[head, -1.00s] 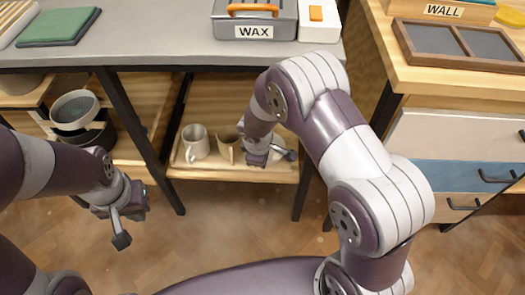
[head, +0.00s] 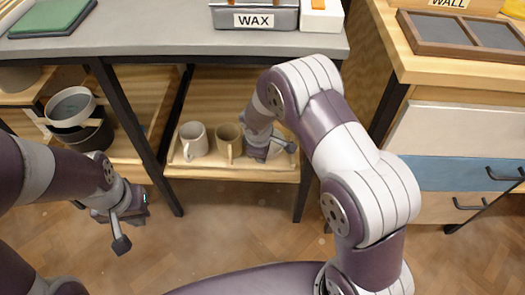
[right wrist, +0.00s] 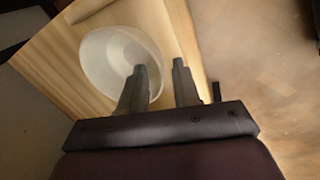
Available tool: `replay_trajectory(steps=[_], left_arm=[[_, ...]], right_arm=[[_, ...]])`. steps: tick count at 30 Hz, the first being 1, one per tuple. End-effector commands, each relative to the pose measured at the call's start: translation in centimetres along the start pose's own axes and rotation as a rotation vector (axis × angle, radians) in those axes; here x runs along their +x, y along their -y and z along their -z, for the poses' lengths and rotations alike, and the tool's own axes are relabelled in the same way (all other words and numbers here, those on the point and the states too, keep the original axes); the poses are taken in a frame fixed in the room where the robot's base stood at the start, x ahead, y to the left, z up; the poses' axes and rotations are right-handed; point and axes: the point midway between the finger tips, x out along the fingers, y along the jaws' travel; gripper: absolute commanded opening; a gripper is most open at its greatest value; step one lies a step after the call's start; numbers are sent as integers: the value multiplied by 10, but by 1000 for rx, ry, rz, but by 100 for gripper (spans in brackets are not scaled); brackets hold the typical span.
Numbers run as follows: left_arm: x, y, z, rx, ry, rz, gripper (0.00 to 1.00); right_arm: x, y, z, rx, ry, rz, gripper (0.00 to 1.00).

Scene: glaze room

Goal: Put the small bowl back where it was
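A pale bowl (right wrist: 108,62) stands on a wooden shelf in the right wrist view. I take it to be the small bowl. My right gripper (right wrist: 160,68) is open, with a clear gap between its fingers. The left finger overlaps the bowl's near side and the right finger is just outside its rim; contact cannot be told. In the head view the right gripper (head: 260,154) is at the low shelf (head: 232,175), hiding most of what is there. My left gripper (head: 128,218) hangs over the floor, away from the shelves; its opening is unclear.
A white mug (head: 194,141) and a tan mug (head: 228,144) stand left of my right gripper. A light bowl (head: 70,105) sits above a dark bowl (head: 92,135) on the left shelf. The grey worktop (head: 160,42) overhangs the shelves. A drawer cabinet (head: 450,140) stands at right.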

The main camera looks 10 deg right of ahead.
Motion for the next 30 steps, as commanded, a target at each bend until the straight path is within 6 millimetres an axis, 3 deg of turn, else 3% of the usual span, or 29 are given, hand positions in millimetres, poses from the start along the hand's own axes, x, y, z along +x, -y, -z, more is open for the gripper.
replay_trajectory(steps=[7,15,20,23,25,27,30], left_arm=[[-5,0,1,0,0,0,0],[-39,0,5,0,0,0,0],[-44,0,5,0,0,0,0],[-43,0,5,0,0,0,0],[-43,0,5,0,0,0,0],[-42,0,5,0,0,0,0],[-42,0,5,0,0,0,0]], right_arm=[[-8,-2,0,1,0,0,32],[-66,-2,0,-1,-1,-1,32],[-87,-1,-6,43,-1,6,32],[-120,7,-34,243,-1,38,32],[-150,22,-63,455,-2,69,32],[-177,44,-92,669,1,103,32],[-201,76,-122,908,7,140,32]])
